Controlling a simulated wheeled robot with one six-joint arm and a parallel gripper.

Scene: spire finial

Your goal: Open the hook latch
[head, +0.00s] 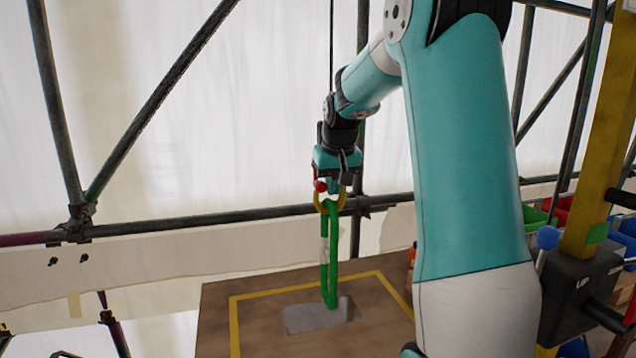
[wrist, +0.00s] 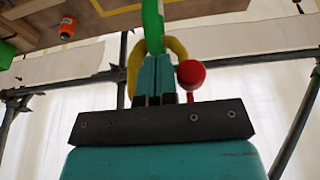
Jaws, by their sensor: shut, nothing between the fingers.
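A yellow hook (head: 341,201) hangs on a thin dark cable (head: 332,45) in the head view. A red ball knob (head: 320,186) sits beside it; whether this belongs to the latch is unclear. A long green loop (head: 334,260) hangs from the hook, its lower end above the wooden platform (head: 220,330). The wrist view shows the hook (wrist: 133,66) curving behind my fingers, the red knob (wrist: 190,74) just right of them and the green loop (wrist: 153,25) above. My gripper (wrist: 155,57) is shut and empty. It is close to the hook; contact cannot be told.
A grey patch (head: 310,318) lies inside a yellow outline on the platform. Dark scaffold tubes (head: 200,221) cross behind the hook. An orange canister (wrist: 67,27) shows in the wrist view. A yellow post (head: 592,150) and coloured bins (head: 560,207) stand at the right.

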